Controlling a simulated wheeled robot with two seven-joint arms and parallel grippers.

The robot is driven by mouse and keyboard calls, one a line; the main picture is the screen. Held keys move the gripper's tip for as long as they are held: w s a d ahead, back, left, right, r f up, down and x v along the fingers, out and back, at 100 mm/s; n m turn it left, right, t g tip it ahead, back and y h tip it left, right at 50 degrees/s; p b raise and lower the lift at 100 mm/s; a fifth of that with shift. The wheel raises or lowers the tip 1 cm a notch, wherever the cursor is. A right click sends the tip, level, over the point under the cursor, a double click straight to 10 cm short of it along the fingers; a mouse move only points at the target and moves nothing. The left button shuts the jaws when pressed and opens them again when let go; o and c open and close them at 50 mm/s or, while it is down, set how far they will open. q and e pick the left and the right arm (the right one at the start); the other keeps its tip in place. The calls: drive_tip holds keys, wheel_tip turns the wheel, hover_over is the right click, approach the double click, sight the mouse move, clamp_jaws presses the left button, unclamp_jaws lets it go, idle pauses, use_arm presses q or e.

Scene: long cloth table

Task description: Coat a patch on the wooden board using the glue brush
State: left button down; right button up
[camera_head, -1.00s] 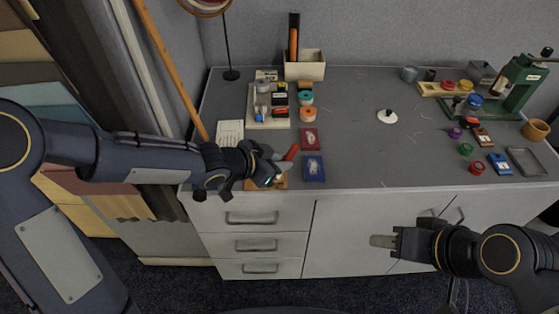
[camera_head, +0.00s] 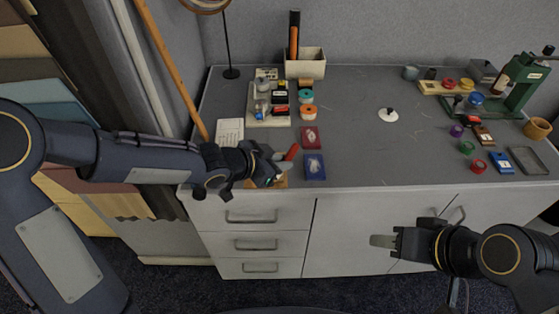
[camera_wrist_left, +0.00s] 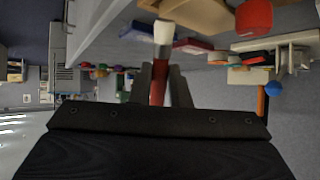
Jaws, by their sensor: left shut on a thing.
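My left gripper (camera_head: 277,171) is shut on the red-handled glue brush (camera_head: 291,152) near the table's front left edge. In the left wrist view the brush (camera_wrist_left: 162,36) stands between the two fingers, its pale tip pointing away from the wrist. The wooden board (camera_head: 264,185) lies at the front edge, mostly hidden under my left gripper. Its tan surface (camera_wrist_left: 198,14) also shows beyond the brush tip in the left wrist view. Whether the tip touches the board I cannot tell. My right gripper (camera_head: 381,241) hangs in front of the cabinet, away from the table top; its opening is unclear.
A red box (camera_head: 310,138) and a blue box (camera_head: 314,167) lie right of my left gripper. A white tray (camera_head: 268,122) with small items is behind it, and a paper sheet (camera_head: 230,132) is left. A green press (camera_head: 525,80) stands far right. The table's middle is mostly clear.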

use_arm(q)
drive_tip(key=shift+f+b, duration=0.4)
drive_tip(key=shift+f, duration=0.1)
drive_tip(key=shift+w+r+p, duration=0.3)
drive_tip(key=shift+w+p, duration=0.2)
drive_tip(key=shift+p, duration=0.2)
drive_tip(key=shift+w+f+p, duration=0.1)
drive_tip(key=shift+w+p, duration=0.75)
drive_tip(key=shift+w, duration=0.25)
drive_tip(key=shift+w+p, duration=1.15)
drive_tip(key=shift+p, duration=0.1)
drive_tip(key=shift+w+f+p, duration=0.1)
drive_tip(key=shift+w+p, duration=0.25)
drive_tip(key=shift+w, duration=0.1)
drive_tip(key=shift+w+p, duration=0.5)
drive_tip(key=shift+p, duration=0.25)
drive_tip(key=shift+w+p, duration=1.05)
drive_tip(key=shift+p, duration=0.15)
